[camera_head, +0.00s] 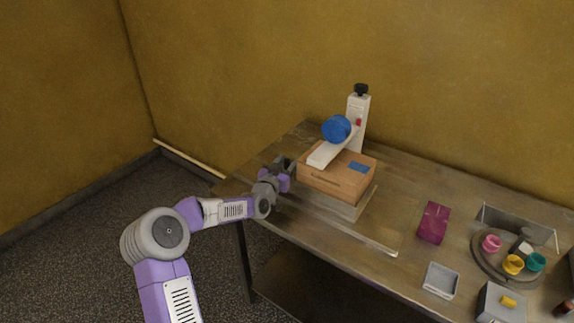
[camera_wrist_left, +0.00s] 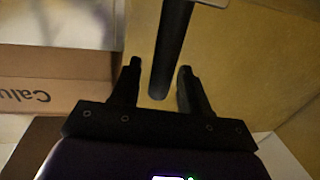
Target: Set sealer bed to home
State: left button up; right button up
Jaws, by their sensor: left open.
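My left gripper (camera_head: 284,166) is at the left side of the bed. In the left wrist view my left gripper (camera_wrist_left: 159,72) is open. A dark rod (camera_wrist_left: 172,45) reaches down between its fingers, and I cannot tell whether they touch it. My right gripper is not in view.
On the wooden table (camera_head: 390,165) lie a maroon packet (camera_head: 433,222), a grey tray (camera_head: 441,280), a round tray (camera_head: 490,265) with coloured cups, and a grey box (camera_head: 501,303) at the right. A cardboard box with lettering (camera_wrist_left: 60,100) fills the left of the wrist view.

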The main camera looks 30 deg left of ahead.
pick_arm(q)
jog(key=shift+c, duration=0.3)
grip_shut()
jog(key=shift+a, duration=0.1)
